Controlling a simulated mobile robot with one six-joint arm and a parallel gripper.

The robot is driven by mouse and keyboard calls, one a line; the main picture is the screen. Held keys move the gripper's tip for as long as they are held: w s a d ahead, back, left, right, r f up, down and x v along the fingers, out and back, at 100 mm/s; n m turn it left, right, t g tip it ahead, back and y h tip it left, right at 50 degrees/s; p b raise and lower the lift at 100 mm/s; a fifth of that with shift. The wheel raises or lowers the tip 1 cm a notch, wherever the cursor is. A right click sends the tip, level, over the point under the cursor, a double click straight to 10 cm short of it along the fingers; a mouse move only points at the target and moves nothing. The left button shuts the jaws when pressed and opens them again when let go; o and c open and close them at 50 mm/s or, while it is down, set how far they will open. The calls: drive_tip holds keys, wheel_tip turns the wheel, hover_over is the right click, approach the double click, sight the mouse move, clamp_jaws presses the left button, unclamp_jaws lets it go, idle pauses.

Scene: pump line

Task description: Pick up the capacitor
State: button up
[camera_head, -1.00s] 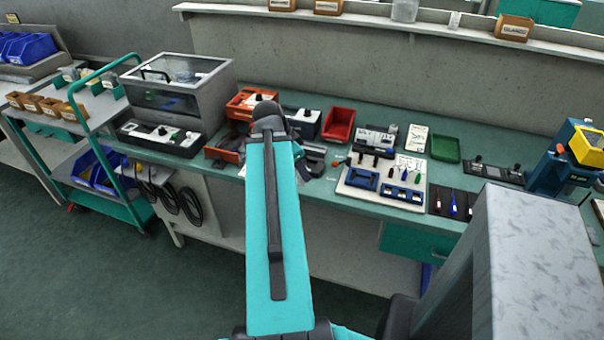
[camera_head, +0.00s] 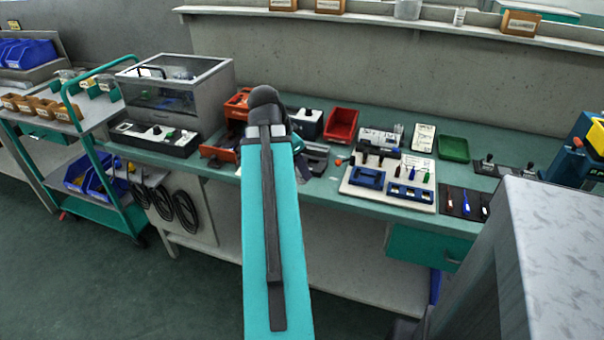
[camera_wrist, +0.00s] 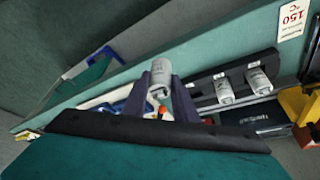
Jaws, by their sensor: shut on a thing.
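A grey cylindrical capacitor (camera_wrist: 161,74) with small printed marks shows in the wrist view. It sits between the two dark fingers of my gripper (camera_wrist: 161,84), which are shut on it. The capacitor's lower end is partly hidden by the fingers and the dark edge in front. Two similar grey capacitors, one nearer (camera_wrist: 224,91) and one farther right (camera_wrist: 258,79), stand in a black holder (camera_wrist: 205,82) to the right. In the head view my gripper and the held capacitor are not visible; my arm stands in front of the bench.
The bench (camera_head: 345,208) carries a red bin (camera_head: 341,125), a green tray (camera_head: 453,148), a white tool board (camera_head: 387,195) and a clear-topped box (camera_head: 172,95). A trolley (camera_head: 110,170) stands left. In the wrist view, yellow parts (camera_wrist: 298,104) lie right of the holder.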

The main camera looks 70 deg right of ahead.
drive_tip(key=shift+s+a+f+b, duration=0.15)
drive_tip(key=shift+a+b, duration=0.4)
drive_tip(key=shift+b, duration=1.9)
drive_tip(key=shift+s+a+r+b, duration=0.15)
drive_tip(key=shift+a+b, duration=0.3)
drive_tip(key=shift+b, duration=0.85)
drive_tip(key=shift+r, duration=0.2)
drive_tip(key=shift+r+p, duration=2.35)
drive_tip(key=shift+r, duration=0.05)
